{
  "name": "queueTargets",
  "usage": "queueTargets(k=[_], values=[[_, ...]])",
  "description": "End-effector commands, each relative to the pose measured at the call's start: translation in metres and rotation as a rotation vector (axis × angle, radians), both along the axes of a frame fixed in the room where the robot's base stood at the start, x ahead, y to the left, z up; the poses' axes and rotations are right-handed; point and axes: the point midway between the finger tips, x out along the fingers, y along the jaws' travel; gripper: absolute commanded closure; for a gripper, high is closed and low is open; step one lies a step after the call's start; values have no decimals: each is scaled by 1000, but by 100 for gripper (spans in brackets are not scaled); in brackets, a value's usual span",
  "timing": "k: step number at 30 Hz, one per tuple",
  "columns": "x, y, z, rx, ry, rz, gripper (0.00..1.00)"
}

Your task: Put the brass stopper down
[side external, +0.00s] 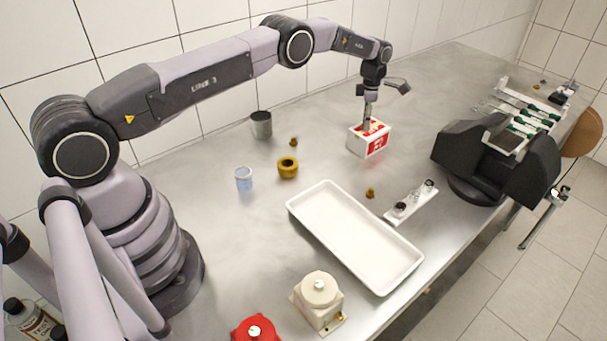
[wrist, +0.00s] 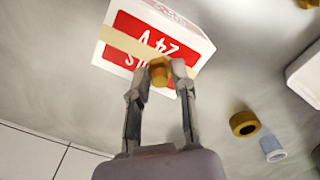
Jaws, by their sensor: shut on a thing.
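My gripper (wrist: 160,78) is shut on a small brass stopper (wrist: 159,70), held between its fingertips in the wrist view. In the side view my gripper (side external: 367,123) points down at the red-and-white box (side external: 366,142). The box also fills the top of the wrist view (wrist: 130,50), behind the stopper. I cannot tell whether the stopper touches the box. The held stopper is too small to make out in the side view. Two other small brass pieces lie on the bench, one near the grey cup (side external: 293,142) and one left of the small white rack (side external: 370,192).
A white tray (side external: 294,207) lies mid-bench. A brass ring (side external: 287,167), a pale blue cup (side external: 244,180) and a grey metal cup (side external: 261,125) stand to its left. A white rack (side external: 416,204) and a black fixture (side external: 535,170) are at right.

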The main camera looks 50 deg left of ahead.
Motion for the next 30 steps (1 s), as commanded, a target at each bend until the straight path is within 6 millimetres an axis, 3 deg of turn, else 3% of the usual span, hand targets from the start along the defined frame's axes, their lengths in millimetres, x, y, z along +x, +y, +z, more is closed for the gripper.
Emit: queueTargets(k=[3, 4, 9, 20, 23, 30], values=[[0, 0, -4, 0, 1, 0, 100], [0, 0, -3, 0, 0, 0, 74], [0, 0, -3, 0, 0, 0, 51], [0, 0, 2, 0, -1, 0, 51], [1, 0, 14, 0, -1, 0, 51], [1, 0, 66, 0, -3, 0, 51]])
